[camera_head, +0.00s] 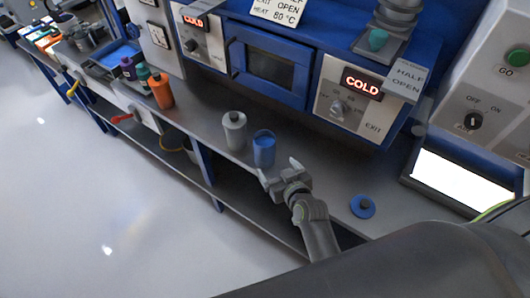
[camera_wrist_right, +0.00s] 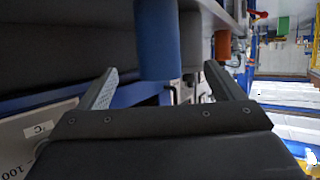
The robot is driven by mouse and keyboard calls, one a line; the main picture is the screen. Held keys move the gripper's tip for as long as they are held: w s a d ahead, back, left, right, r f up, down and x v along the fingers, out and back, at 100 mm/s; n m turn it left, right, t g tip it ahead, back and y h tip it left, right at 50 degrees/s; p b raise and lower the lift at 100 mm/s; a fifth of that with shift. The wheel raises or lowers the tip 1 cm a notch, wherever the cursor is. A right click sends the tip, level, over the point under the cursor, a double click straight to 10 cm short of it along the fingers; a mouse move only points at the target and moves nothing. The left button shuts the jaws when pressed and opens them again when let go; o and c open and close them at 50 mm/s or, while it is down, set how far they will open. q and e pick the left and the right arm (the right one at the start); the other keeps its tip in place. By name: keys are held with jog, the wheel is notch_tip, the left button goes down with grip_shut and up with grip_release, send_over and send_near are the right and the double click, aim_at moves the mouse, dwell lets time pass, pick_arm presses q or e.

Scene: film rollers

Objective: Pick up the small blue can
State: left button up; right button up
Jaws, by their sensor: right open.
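The small blue can (camera_head: 264,150) stands upright on the grey counter in the head view, to the right of a grey can. My right gripper (camera_head: 280,172) is open just in front of it, on its lower right side. In the right wrist view the blue can (camera_wrist_right: 157,40) hangs from the top edge of the picture, between the lines of my two open fingers (camera_wrist_right: 160,80). The fingers do not grip it. My left gripper does not show in either view.
A grey can (camera_head: 234,131) stands close left of the blue can. A round blue lid (camera_head: 363,206) lies on the counter at right. An orange bottle (camera_head: 161,90) stands farther left. A blue-fronted machine (camera_head: 268,62) rises behind. The counter's front edge drops to a lower shelf.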

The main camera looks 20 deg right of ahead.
aim_at(269, 156)
jog(key=b+x, duration=0.1)
jog(key=x, duration=0.1)
jog(key=b+x, duration=0.1)
jog(key=x, duration=0.1)
jog(key=shift+s+d+f, duration=0.1)
jog(key=shift+f, duration=0.15)
jog(key=b+x, duration=0.1)
jog(key=x, duration=0.2)
jog(key=shift+d+r+b, duration=0.1)
jog(key=shift+d+b, duration=0.1)
jog(key=shift+b, duration=0.2)
jog(key=shift+a, duration=0.1)
jog(key=b+x, duration=0.4)
jog(key=x, duration=0.1)
jog(key=shift+a+r, duration=0.1)
jog(key=shift+r, duration=0.15)
jog(key=shift+w+b, duration=0.4)
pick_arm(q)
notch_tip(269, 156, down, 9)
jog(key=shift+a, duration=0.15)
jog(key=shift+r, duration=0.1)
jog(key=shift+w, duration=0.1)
pick_arm(e)
jog(key=shift+r, duration=0.1)
jog(key=c, duration=1.4)
jog(key=shift+r, duration=0.15)
